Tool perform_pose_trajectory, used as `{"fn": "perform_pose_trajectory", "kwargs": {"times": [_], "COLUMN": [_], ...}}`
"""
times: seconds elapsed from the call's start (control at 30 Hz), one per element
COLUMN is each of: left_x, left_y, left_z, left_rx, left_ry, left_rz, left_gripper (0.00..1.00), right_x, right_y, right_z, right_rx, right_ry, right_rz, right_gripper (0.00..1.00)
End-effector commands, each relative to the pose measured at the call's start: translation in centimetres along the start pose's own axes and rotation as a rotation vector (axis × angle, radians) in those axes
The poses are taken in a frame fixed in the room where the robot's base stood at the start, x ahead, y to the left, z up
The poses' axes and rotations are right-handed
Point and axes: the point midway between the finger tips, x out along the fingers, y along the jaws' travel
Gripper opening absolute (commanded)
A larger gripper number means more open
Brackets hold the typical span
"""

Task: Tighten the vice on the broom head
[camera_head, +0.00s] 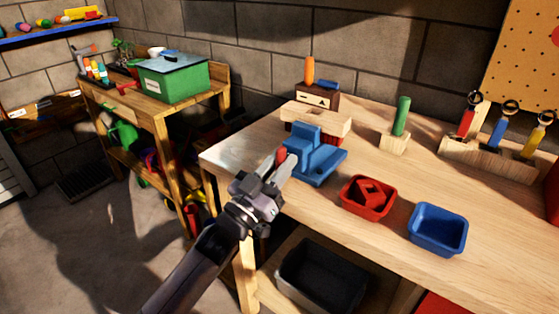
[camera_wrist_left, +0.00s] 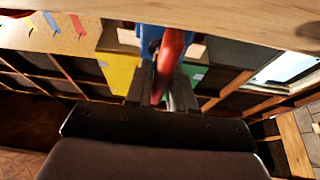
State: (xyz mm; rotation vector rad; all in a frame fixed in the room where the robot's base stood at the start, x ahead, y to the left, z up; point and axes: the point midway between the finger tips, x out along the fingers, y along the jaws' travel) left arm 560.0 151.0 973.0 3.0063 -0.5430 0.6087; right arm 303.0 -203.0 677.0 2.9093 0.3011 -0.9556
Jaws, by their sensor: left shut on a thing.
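A blue vice (camera_head: 318,160) stands on the wooden workbench near its left end. A pale wooden block with red bristles, which looks like the broom head (camera_head: 316,118), sits at the back of the vice, by its jaws. My left gripper (camera_head: 276,165) is at the vice's front side, shut on the red vice handle (camera_head: 282,155). In the left wrist view the red handle (camera_wrist_left: 172,60) stands between the two fingers, with a bit of blue vice (camera_wrist_left: 152,35) behind it. Whether the jaws touch the broom head is hard to tell. My right gripper is not in view.
A red bin (camera_head: 367,198) with red pieces inside and an empty-looking blue bin (camera_head: 438,229) stand right of the vice. A green-handled tool (camera_head: 401,117) stands in a block behind them. A dark crate (camera_head: 322,274) sits below the bench.

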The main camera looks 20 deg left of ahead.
Motion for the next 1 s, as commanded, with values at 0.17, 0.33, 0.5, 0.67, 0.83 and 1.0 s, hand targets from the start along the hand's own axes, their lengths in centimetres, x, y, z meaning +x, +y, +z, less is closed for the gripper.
{"fn": "perform_pose_trajectory", "kwargs": {"times": [0.17, 0.33, 0.5, 0.67, 0.83, 1.0], "left_x": [-0.1, -0.1, -0.1, -0.9, -3.4, -5.7], "left_y": [0.0, 0.0, 0.0, 0.0, 0.0, 0.0], "left_z": [0.1, 0.1, 0.1, 0.2, 0.3, 0.2], "left_rx": [-0.001, -0.002, -0.002, -0.002, -0.001, -0.002], "left_ry": [-0.001, -0.001, -0.001, -0.002, -0.003, -0.004], "left_rz": [-0.001, -0.001, -0.002, -0.002, -0.001, -0.002], "left_gripper": [0.0, 0.4, 0.4, 0.4, 0.4, 0.4], "right_x": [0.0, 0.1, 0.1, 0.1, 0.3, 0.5], "right_y": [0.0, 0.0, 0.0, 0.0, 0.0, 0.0], "right_z": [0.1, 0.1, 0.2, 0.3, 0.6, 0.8], "right_rx": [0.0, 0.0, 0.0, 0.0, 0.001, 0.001], "right_ry": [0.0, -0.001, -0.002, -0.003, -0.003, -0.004], "right_rz": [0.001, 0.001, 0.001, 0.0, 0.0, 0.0], "right_gripper": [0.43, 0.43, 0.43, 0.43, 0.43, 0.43]}}
